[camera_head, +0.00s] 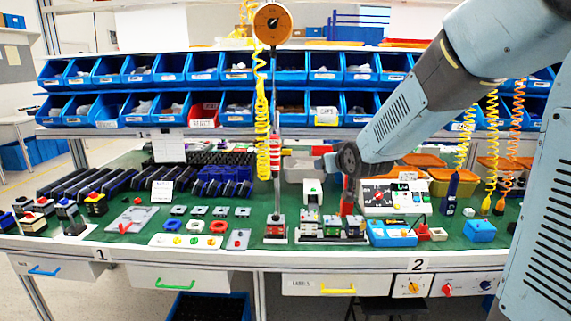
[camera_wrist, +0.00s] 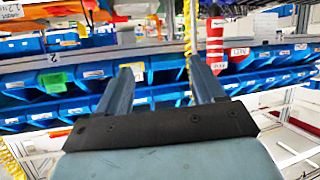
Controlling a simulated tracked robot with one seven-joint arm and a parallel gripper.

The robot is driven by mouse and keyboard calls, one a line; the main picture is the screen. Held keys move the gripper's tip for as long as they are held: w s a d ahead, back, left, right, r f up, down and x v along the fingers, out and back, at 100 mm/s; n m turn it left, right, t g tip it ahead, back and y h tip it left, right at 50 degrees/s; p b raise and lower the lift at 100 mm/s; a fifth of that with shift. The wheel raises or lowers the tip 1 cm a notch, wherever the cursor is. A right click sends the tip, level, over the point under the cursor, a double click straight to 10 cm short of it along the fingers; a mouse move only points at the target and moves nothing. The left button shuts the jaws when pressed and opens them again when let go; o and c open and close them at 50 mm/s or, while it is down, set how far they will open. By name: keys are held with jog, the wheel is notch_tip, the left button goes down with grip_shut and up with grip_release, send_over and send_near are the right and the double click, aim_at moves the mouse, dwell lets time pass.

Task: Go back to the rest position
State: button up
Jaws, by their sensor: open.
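My gripper (camera_wrist: 165,78) is open in the wrist view, its two dark fingers apart with nothing between them. Blue bins fill the view beyond the fingers, and a red and black tool (camera_wrist: 215,42) hangs beyond the right finger. In the head view my arm comes in from the right and its wrist end hovers above the middle of the green workbench (camera_head: 268,195); the fingertips are hard to make out there.
Two rows of blue bins (camera_head: 140,70) stand behind the bench. A coiled yellow hose (camera_head: 262,115) hangs left of my wrist. A white control box (camera_head: 393,197) and several small parts crowd the bench under my arm.

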jog(key=s+d+m+g+h, duration=0.1)
jog(key=s+d+g, duration=0.1)
jog(key=s, duration=0.9)
jog(key=s+d+r+m+g+h, duration=0.1)
jog(key=s+d+g, duration=0.2)
jog(key=s, duration=0.8)
jog(key=s+d+r+m+g, duration=0.1)
jog(key=s+d, duration=0.4)
jog(key=s, duration=0.6)
jog(key=shift+d+g+h, duration=0.3)
jog(key=shift+g+h, duration=0.1)
jog(key=shift+g, duration=0.4)
jog(key=shift+w, duration=0.1)
